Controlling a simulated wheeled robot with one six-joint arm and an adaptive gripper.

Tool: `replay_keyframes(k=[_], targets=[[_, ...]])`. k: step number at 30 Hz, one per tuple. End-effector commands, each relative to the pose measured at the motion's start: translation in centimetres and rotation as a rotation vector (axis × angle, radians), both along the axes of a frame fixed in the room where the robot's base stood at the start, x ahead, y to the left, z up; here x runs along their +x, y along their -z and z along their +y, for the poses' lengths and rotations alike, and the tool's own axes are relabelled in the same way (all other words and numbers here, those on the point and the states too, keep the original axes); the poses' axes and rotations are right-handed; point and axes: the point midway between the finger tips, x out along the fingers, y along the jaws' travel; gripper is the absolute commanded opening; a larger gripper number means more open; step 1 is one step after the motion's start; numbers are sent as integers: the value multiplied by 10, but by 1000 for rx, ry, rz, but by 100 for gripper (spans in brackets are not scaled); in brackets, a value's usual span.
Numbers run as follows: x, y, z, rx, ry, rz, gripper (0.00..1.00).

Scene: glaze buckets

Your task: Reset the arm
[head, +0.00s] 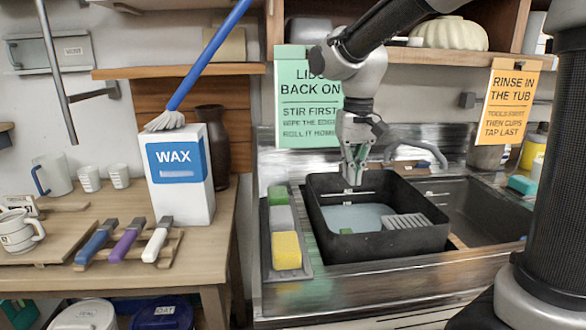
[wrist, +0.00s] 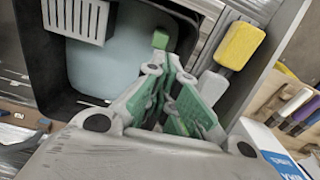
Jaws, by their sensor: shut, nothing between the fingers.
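My gripper (head: 354,180) is shut and empty, pointing down over the far left part of a black tub (head: 385,243). The tub also shows in the wrist view (wrist: 45,85), below the gripper. The tub holds pale blue water (head: 350,218), a grey ribbed rack (head: 404,221) and a small green block (head: 346,231). In the wrist view the green block (wrist: 160,40) shows just beyond the fingertips, apart from them as far as I can tell.
Left of the tub, a tray holds a yellow sponge (head: 286,250), a grey block (head: 281,219) and a green block (head: 277,196). A WAX box (head: 180,175) with a blue-handled brush (head: 205,65) stands on the wooden table (head: 215,235). A sink basin (head: 465,210) lies right.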

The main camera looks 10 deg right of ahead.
Motion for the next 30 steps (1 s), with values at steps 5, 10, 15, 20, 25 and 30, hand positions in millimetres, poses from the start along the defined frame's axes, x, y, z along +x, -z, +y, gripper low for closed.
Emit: replay_keyframes(k=[5,10,15,20,25,30], targets=[[-41,17,-24,0,-135,-2,0],[-92,10,-69,15,-152,-84,0],[-149,6,-113,20,-94,-205,0],[-184,0,-137,16,-4,-303,0],[-192,-12,-148,10,50,-369,0],[-193,-12,-150,8,57,-367,0]])
